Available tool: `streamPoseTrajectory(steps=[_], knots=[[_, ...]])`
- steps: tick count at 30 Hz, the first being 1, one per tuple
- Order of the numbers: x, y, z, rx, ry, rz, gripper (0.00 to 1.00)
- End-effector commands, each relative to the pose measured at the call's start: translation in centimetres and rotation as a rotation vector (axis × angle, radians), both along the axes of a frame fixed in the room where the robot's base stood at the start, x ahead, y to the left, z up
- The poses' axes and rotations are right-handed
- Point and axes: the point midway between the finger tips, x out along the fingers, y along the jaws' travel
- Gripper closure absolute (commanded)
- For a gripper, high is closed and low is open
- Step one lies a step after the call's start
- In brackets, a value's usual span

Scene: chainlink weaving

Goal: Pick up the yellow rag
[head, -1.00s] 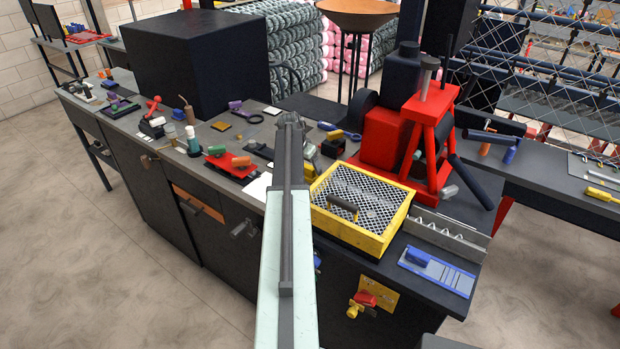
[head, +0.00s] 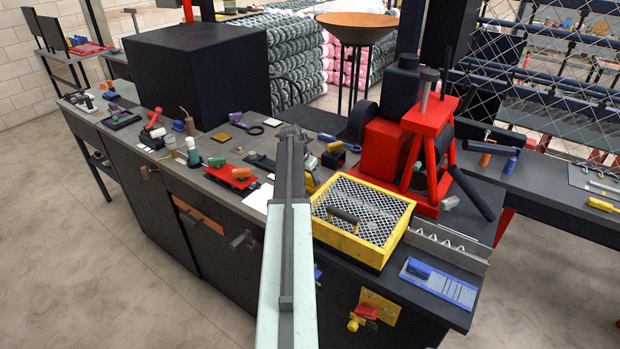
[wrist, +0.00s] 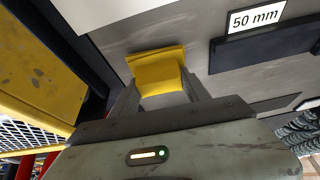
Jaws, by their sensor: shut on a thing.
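The yellow rag (wrist: 158,68) is between the two fingers of my gripper (wrist: 164,88) in the wrist view. The fingers are shut on it, one on each side, and its folded far edge sticks out beyond them. A grey surface lies behind the rag; I cannot tell whether the rag touches it. In the head view my arm reaches over the workbench (head: 222,190) and hides most of the gripper. A small yellow patch (head: 311,183) shows just right of the arm; it may be the rag.
A yellow-rimmed mesh tray (head: 375,255) stands close right of my arm, with a red stand (head: 430,140) behind it. A red tool holder (head: 232,176) lies to the left. A "50 mm" label (wrist: 256,18) is near the rag in the wrist view.

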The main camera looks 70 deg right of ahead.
Motion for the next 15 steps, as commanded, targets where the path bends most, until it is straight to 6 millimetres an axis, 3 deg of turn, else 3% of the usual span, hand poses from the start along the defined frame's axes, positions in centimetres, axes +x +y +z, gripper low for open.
streamPoseTrajectory(steps=[1, 9, 15], knots=[[0.0, 0.0, 1.5, 0.0, 0.0, 0.0, 0.86], [0.0, 0.0, 7.3, 0.0, 0.0, -0.001, 0.86], [-0.1, 0.0, 9.2, 0.0, 0.0, -0.001, 0.86]])
